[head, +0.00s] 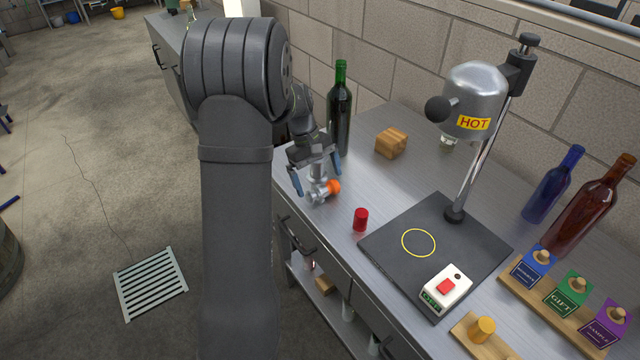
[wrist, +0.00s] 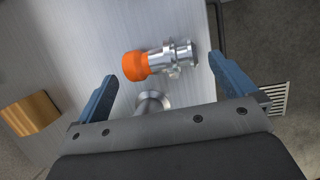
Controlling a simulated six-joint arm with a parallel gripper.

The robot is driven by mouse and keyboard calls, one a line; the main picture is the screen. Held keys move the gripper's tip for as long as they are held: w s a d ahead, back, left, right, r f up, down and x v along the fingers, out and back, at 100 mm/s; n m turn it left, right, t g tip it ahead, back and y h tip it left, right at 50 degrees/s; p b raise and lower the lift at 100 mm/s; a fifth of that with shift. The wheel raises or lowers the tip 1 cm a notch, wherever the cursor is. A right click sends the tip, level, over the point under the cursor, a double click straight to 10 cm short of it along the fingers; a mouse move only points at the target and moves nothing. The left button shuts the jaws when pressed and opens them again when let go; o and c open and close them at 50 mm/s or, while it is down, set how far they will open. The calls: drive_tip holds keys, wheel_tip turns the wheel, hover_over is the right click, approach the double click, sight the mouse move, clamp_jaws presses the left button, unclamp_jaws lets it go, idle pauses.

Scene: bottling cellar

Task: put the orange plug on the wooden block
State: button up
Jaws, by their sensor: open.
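The orange plug (head: 334,187) sits on the end of a shiny metal valve fitting (head: 318,196) near the left edge of the steel bench. In the wrist view the orange plug (wrist: 135,66) is at the left end of the fitting (wrist: 172,59). My gripper (head: 316,172) is open, its blue fingers above and to either side of the fitting. In the wrist view my gripper (wrist: 163,68) has nothing between its fingers that it visibly touches. The wooden block (head: 391,143) stands on the bench farther back and right, and shows at the left in the wrist view (wrist: 30,114).
A green bottle (head: 340,108) stands close behind my gripper. A red cap (head: 361,220) is in front, beside the dark base (head: 385,245) of a heater stand. The bench (head: 375,185) is clear between the fitting and the block.

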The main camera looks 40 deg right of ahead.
drive_tip(key=v, duration=0.8)
drive_tip(key=shift+r, duration=0.15)
drive_tip(key=shift+w+r, duration=0.2)
drive_tip(key=shift+r, duration=0.1)
drive_tip(key=shift+c, duration=0.9)
drive_tip(key=shift+r, duration=0.2)
drive_tip(key=c, duration=0.8)
